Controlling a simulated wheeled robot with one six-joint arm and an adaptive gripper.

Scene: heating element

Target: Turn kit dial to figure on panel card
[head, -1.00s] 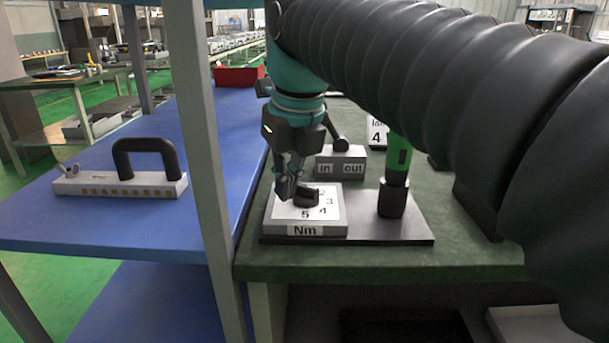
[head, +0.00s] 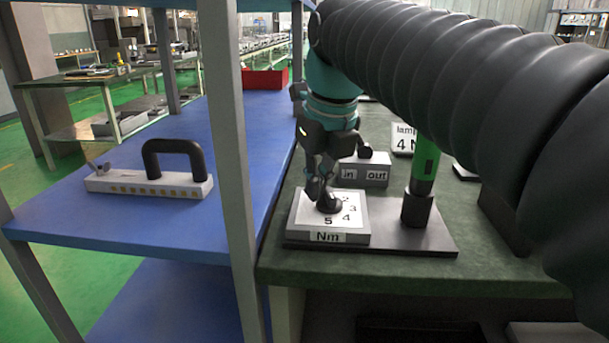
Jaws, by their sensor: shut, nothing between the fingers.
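The kit dial is a black knob (head: 330,204) on a white plate (head: 356,226) with the figures 2, 3, 4 and 5 visible and an "Nm" label on its front. My gripper (head: 318,196) is shut, pointing down, with its fingertips at the left side of the knob. I cannot tell whether they touch it. The gripper hides the upper left of the plate, and the knob's pointing direction is unclear. The panel card (head: 403,141) stands behind, partly hidden by my arm; it reads "lam…" and "4 N…".
A grey block (head: 364,172) marked "in" and "out" with a black lever stands behind the dial. A green-handled tool (head: 424,165) stands upright at its right in a black holder. A post (head: 232,150) and a blue table (head: 110,217) with a handled box (head: 150,184) lie left.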

